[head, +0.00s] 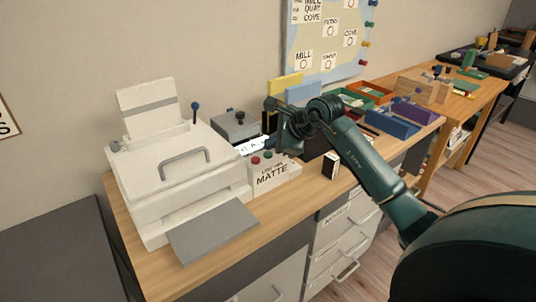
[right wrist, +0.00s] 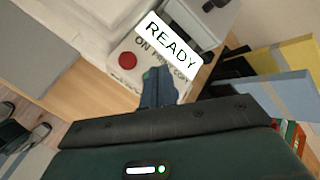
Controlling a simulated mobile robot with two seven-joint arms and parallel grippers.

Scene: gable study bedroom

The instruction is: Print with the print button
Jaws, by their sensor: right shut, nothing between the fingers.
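A white printer (head: 180,170) stands on the wooden desk at the left in the head view. Beside it is a white control box (head: 273,178) with a front label that reads MATTE at the bottom. In the right wrist view its display (right wrist: 172,47) reads READY. My left gripper is not in view.
A grey output tray (head: 213,232) juts from the printer's front. A small black-and-white box (head: 330,165) stands right of the control box. Blue and yellow upright boards (head: 303,93) stand behind my gripper. Trays and blocks fill the desk's right part.

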